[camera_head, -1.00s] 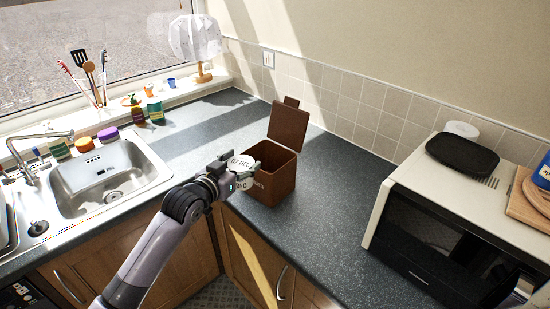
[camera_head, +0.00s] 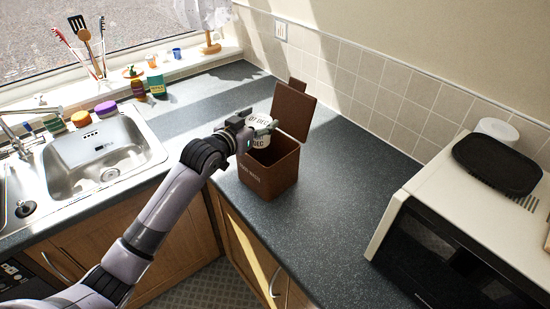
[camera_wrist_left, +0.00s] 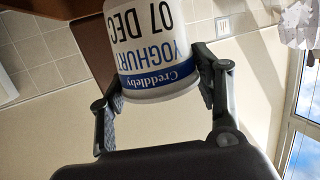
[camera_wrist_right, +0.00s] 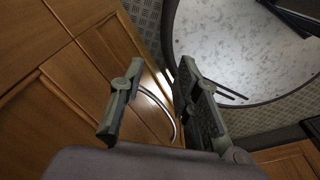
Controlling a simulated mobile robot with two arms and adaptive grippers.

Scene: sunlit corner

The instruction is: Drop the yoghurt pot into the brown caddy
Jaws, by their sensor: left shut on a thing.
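The yoghurt pot (camera_head: 260,132) is white with a blue band and dark lettering, which also shows in the left wrist view (camera_wrist_left: 150,45). My left gripper (camera_head: 262,128) is shut on it and holds it at the open top of the brown caddy. In the left wrist view my left gripper (camera_wrist_left: 158,95) has one finger on each side of the pot. The brown caddy (camera_head: 268,180) stands on the worktop with its lid (camera_head: 294,112) raised at the back. In the right wrist view my right gripper (camera_wrist_right: 155,100) is open and empty, facing wooden cupboard doors.
A microwave (camera_head: 440,215) with a black tray (camera_head: 497,165) on top stands at the right. The sink (camera_head: 100,155) is at the left. Utensils and small pots line the windowsill. The worktop (camera_head: 350,190) between caddy and microwave is clear.

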